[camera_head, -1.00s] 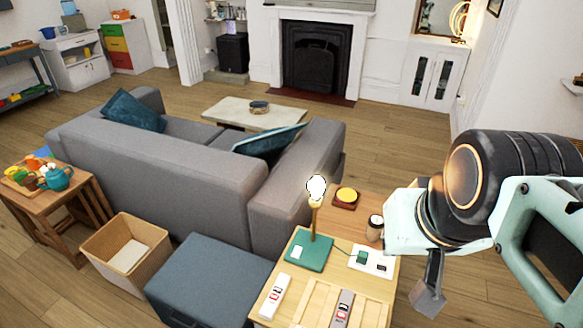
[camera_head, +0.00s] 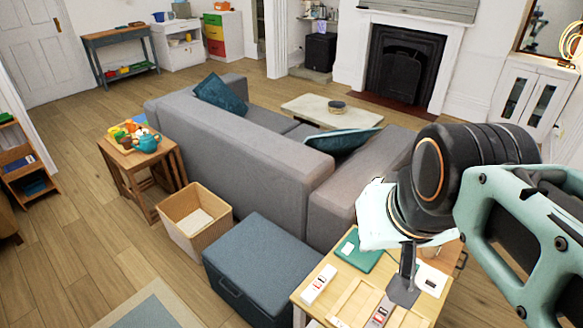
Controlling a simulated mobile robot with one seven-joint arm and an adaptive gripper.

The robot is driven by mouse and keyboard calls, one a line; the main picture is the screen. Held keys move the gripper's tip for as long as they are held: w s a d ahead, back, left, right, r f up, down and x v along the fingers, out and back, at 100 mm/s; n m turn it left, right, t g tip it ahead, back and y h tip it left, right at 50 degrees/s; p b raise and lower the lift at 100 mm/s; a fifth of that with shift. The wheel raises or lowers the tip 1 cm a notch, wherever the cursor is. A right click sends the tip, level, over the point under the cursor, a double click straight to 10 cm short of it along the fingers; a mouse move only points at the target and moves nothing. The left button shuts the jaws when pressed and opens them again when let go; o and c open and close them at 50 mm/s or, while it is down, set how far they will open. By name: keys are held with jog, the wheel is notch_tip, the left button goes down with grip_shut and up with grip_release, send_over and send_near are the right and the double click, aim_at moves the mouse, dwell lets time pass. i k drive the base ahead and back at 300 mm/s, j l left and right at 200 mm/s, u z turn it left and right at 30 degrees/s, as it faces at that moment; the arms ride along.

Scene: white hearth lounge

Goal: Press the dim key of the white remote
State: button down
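The white remote (camera_head: 318,284) lies on the front left part of the light wood side table (camera_head: 345,281), with small red and dark markings on its top. Its keys are too small to tell apart. A second, greyer remote (camera_head: 379,312) lies further right near the table's front edge. My gripper (camera_head: 403,290) hangs over the right part of the table, to the right of the white remote and apart from it. Its grey finger covers part of the tabletop. I see it from the side, so its opening is not clear. No thing shows in it.
A white switch plate (camera_head: 432,281) lies right of my gripper. A blue-grey storage box (camera_head: 262,268) stands left of the table, and a grey sofa (camera_head: 240,150) behind.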

aim_at(329, 272)
jog(key=i+j+z, duration=0.1)
jog(key=j+z, duration=0.35)
jog(key=j, duration=0.15)
jog(key=j+z, duration=0.45)
jog(key=j, duration=0.2)
jog(key=i, duration=0.35)
jog(key=k+u, duration=0.2)
jog(key=i+z, duration=0.2)
